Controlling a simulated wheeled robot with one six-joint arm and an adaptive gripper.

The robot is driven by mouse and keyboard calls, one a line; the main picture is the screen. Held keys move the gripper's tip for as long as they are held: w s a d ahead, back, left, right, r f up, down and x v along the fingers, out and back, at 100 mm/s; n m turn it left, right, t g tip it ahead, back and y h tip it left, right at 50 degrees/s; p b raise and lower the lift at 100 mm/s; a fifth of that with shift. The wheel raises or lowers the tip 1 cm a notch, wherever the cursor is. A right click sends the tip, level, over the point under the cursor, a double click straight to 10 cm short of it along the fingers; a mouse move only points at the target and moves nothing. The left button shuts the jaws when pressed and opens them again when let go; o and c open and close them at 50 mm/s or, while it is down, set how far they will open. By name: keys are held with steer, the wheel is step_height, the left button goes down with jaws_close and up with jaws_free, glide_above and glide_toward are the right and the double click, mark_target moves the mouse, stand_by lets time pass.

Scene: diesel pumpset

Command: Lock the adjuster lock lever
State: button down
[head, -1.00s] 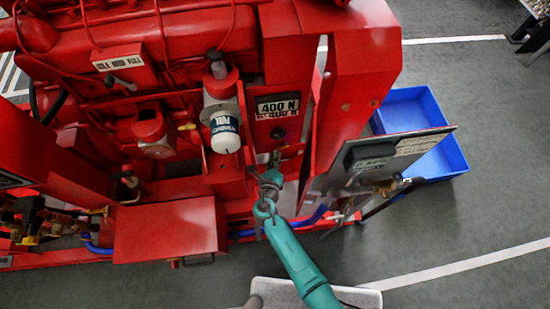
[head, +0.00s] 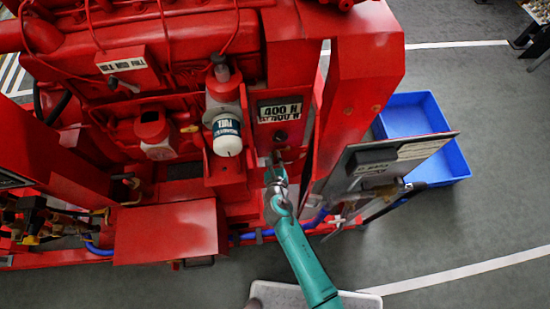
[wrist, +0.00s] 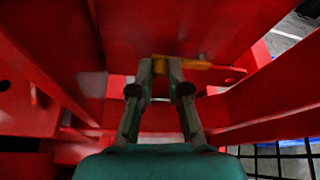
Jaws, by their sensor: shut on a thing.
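In the wrist view, a small yellow lever (wrist: 196,64) lies crosswise between red frame members. I take it to be the adjuster lock lever. My gripper (wrist: 160,66) is shut on its left part, and its right part sticks out beyond the right finger. In the head view, my gripper (head: 278,160) reaches into the red frame just below the "400 N" plate (head: 280,110). The lever cannot be made out in that view, as my gripper and the frame hide it.
A white fuel filter (head: 228,135) hangs left of my gripper. A tilted grey panel (head: 375,170) stands close on the right, with a blue bin (head: 415,112) behind it. A red box (head: 170,228) sits lower left. Red beams closely surround my gripper.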

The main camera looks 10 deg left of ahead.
steer(key=shift+r, duration=0.1)
steer(key=c, duration=1.1)
jaws_free()
steer(key=shift+c, duration=0.2)
steer(key=v, duration=1.2)
